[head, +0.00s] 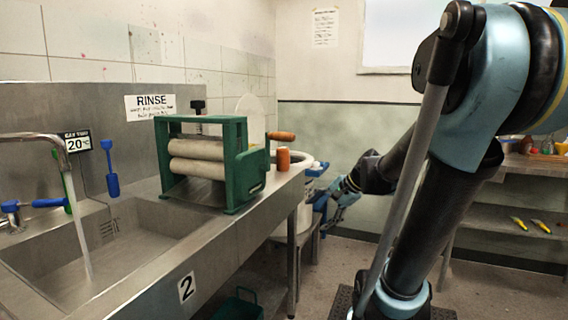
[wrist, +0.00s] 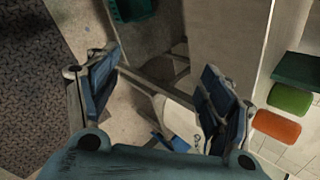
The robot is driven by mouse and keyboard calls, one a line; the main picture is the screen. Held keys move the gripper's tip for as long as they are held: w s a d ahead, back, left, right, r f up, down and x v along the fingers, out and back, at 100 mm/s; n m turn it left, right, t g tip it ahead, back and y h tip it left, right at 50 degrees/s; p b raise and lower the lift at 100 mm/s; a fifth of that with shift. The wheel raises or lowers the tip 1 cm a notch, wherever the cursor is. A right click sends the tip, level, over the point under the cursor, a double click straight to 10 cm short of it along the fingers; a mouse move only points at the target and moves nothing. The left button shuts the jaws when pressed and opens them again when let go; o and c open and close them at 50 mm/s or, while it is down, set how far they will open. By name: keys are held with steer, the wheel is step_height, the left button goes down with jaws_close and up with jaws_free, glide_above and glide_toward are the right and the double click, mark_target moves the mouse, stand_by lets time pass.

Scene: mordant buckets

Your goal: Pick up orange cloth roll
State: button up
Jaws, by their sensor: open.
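The orange cloth roll (head: 283,158) stands as a short cylinder at the far right end of the steel sink counter, just right of the green mangle. In the wrist view a rounded orange shape (wrist: 275,127), apparently the roll, lies at the right edge, outside my fingers. My gripper (head: 326,200) is past the counter's end, to the right of and lower than the roll. In the wrist view my gripper (wrist: 158,78) has its blue finger pads wide apart with nothing held between them.
The green mangle (head: 240,170) with pale rollers stands on the counter (head: 270,205). A white tub (head: 305,165) is behind the counter's end. A rounded green item (wrist: 290,98) is beside the orange shape. Shelves stand at right. A green crate (head: 237,305) is below the sink.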

steer(key=w+a+r+m+t+y, duration=0.1)
steer(key=w+r+m+y, duration=0.25)
steer(key=w, duration=0.45)
steer(key=w+a+r+m+t+y, duration=0.2)
steer(key=w+r+m, duration=0.15)
steer(key=w, duration=0.35)
steer(key=m+t+y, duration=0.2)
steer(key=m+y, duration=0.1)
steer(key=m, duration=0.5)
glide_toward(288, 158)
steer(key=x, duration=0.7)
steer(key=shift+w+a+f, duration=0.1)
steer(key=shift+w+a, duration=0.1)
steer(key=shift+a, duration=0.1)
steer(key=shift+w+x, duration=0.2)
steer(key=shift+x, duration=2.6)
steer(key=shift+d, duration=0.15)
steer(key=c, duration=1.2)
